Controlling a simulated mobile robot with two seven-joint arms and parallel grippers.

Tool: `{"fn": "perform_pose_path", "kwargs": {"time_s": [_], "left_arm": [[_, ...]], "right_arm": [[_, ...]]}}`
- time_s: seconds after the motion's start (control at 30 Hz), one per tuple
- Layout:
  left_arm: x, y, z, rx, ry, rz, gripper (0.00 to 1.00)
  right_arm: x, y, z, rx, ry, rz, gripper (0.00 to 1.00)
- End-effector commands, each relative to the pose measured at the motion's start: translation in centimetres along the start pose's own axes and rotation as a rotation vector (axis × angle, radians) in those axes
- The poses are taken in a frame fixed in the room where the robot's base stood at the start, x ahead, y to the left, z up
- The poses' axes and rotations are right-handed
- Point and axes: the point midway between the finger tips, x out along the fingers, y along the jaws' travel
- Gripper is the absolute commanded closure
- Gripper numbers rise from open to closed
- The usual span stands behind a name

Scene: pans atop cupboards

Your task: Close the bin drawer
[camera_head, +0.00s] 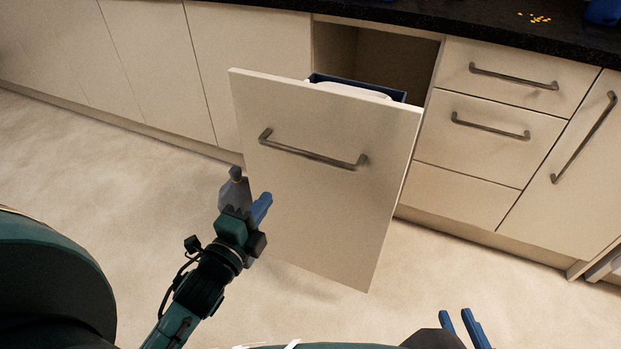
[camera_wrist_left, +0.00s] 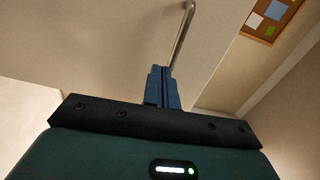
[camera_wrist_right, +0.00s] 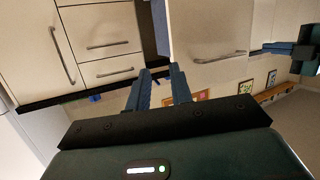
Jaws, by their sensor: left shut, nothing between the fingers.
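The bin drawer (camera_head: 325,205) is pulled well out of the cupboard, its cream front standing apart from the row. A blue-rimmed bin with a white inside (camera_head: 350,88) shows behind the front. A grey bar handle (camera_head: 312,152) crosses the upper part of the front. My left gripper (camera_head: 262,204) is shut and empty, below and left of the handle, before the drawer front; contact is unclear. The handle also shows beyond its fingers in the left wrist view (camera_wrist_left: 183,32). My right gripper (camera_head: 470,325) is open and empty, low and right of the drawer front; its fingers show in the right wrist view (camera_wrist_right: 162,85).
A dark worktop (camera_head: 480,30) runs above the cupboards, with small yellow pieces (camera_head: 538,18) and a blue object (camera_head: 604,12) on it. Closed drawers (camera_head: 490,125) and a cupboard door (camera_head: 590,150) stand right of the opening. The pale floor (camera_head: 150,190) is clear.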

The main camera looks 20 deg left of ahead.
Motion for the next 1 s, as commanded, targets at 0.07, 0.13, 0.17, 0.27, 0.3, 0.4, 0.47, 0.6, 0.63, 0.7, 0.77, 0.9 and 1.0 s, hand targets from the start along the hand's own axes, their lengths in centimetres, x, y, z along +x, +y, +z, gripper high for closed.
{"fn": "perform_pose_path", "kwargs": {"time_s": [0.07,0.13,0.17,0.27,0.3,0.4,0.47,0.6,0.63,0.7,0.77,0.9,1.0], "left_arm": [[0.1,0.6,0.2,0.032,-0.001,-0.013,1.00],[0.4,0.5,0.2,0.044,-0.002,-0.018,1.00],[0.5,0.4,0.2,0.046,-0.002,-0.019,1.00],[1.5,0.3,0.3,0.048,-0.002,-0.020,1.00],[2.1,0.2,0.3,0.047,-0.002,-0.021,1.00],[4.0,0.3,0.2,0.046,-0.001,-0.021,1.00],[5.3,0.3,0.3,0.047,-0.001,-0.021,1.00],[8.2,0.3,0.3,0.046,-0.002,-0.019,1.00],[8.8,0.3,0.3,0.045,-0.001,-0.020,1.00],[10.1,0.2,0.3,0.045,-0.002,-0.020,1.00],[11.2,0.3,0.3,0.044,-0.002,-0.019,1.00],[13.0,0.3,0.2,0.044,-0.001,-0.017,1.00],[13.7,0.2,0.2,0.043,-0.001,-0.016,1.00]], "right_arm": [[0.2,-0.1,0.5,-0.008,0.011,-0.002,0.78],[0.2,-0.1,0.4,-0.011,0.015,-0.002,0.78],[0.2,-0.1,0.3,-0.012,0.017,-0.002,0.78],[0.2,-0.1,0.3,-0.015,0.026,-0.001,0.78],[0.3,-0.1,0.3,-0.016,0.031,-0.001,0.78],[0.4,-0.2,0.3,-0.023,0.048,0.001,0.78],[0.5,-0.2,0.3,-0.028,0.062,0.003,0.78],[0.6,-0.3,0.3,-0.038,0.096,0.004,0.78],[0.7,-0.3,0.3,-0.041,0.105,0.004,0.78],[0.7,-0.3,0.3,-0.048,0.125,0.005,0.78],[0.8,-0.4,0.2,-0.054,0.143,0.005,0.78],[0.8,-0.5,0.1,-0.067,0.179,0.005,0.78],[0.9,-0.5,0.0,-0.073,0.195,0.005,0.78]]}}
